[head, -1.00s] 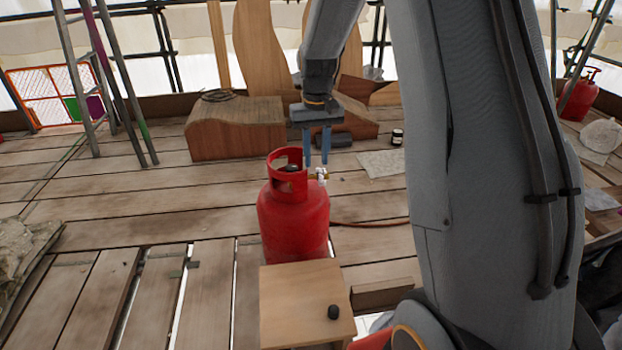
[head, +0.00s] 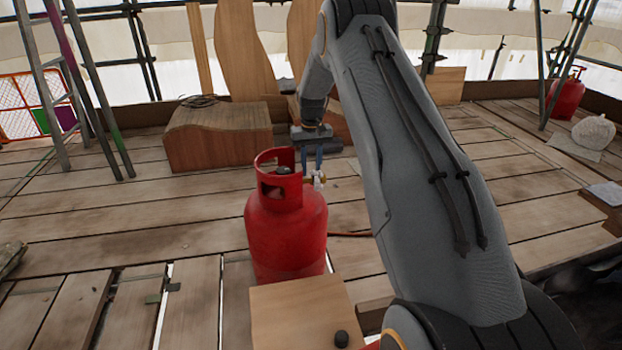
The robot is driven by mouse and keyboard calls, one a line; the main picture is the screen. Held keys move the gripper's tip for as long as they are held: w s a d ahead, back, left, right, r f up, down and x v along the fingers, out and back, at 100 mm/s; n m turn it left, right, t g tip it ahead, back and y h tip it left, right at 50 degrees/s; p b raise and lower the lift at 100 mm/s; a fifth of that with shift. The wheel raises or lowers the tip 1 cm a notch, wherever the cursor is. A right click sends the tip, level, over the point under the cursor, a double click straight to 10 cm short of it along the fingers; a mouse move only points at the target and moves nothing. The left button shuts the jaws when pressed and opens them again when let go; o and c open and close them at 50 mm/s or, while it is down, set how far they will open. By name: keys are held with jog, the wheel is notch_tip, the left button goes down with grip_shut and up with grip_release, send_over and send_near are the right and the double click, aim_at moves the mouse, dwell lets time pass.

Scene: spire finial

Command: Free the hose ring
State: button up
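A red gas cylinder (head: 287,230) stands upright on the planks, with an open collar around its top. A small brass and pale fitting (head: 319,181) sits at the right side of the collar. The hose ring cannot be made out clearly at this size. An orange-red hose (head: 350,234) shows on the planks right of the cylinder and passes behind my arm. My gripper (head: 312,163) points down behind and right of the collar. The fingertips appear close above the fitting; contact cannot be told.
A curved wooden block (head: 220,140) lies behind left. A ladder (head: 62,90) stands far left, another red cylinder (head: 566,98) far right. Planks left of the cylinder are clear, with gaps in front.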

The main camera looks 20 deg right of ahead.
notch_tip(320, 180, down, 4)
jog(key=shift+f, duration=0.1)
grip_shut()
jog(key=shift+s+r+t+p, duration=0.1)
jog(key=shift+r+t+p, duration=0.15)
jog(key=shift+t+p, duration=0.25)
jog(key=shift+p, duration=0.55)
grip_release()
